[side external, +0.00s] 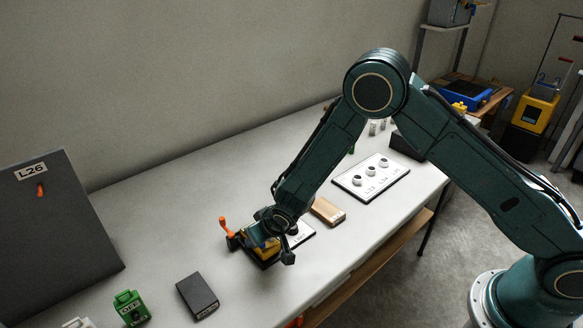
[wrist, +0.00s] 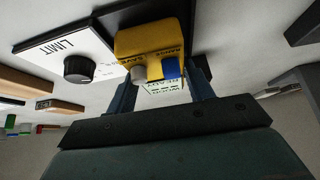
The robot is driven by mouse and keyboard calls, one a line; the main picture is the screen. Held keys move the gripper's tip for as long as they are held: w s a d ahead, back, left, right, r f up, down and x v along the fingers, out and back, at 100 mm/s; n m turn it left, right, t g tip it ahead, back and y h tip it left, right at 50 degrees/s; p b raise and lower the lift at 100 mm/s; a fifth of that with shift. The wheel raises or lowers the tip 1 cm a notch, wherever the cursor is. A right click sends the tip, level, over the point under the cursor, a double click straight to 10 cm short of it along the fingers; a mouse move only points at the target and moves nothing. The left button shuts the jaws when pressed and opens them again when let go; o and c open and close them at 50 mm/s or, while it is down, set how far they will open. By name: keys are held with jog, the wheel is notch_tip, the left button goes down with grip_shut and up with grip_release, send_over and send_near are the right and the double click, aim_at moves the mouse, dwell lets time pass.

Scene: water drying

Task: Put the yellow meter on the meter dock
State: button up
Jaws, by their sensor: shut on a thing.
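The yellow meter (wrist: 148,38) is between the two fingers of my gripper (wrist: 160,78) in the wrist view. It has a grey knob, a blue button and a small pale display that appears upside down. In the side view the yellow meter (side external: 269,252) shows below my gripper (side external: 266,243), low over the bench. A black base (side external: 263,264) with an orange lever (side external: 228,229) lies right by the meter. I cannot tell whether the meter touches this base. No label naming the meter dock is readable.
A white panel with a black knob (wrist: 62,55), marked LIMIT, is close beside the meter. A brown block (side external: 327,211) and a white panel with several round knobs (side external: 352,183) lie farther right. A dark block (side external: 198,295) and a green device (side external: 131,307) stand near the front left.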

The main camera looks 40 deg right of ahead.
jog(key=o, duration=1.2)
jog(key=shift+f, duration=0.1)
jog(key=shift+v, duration=6.15)
jog(key=shift+w, duration=0.1)
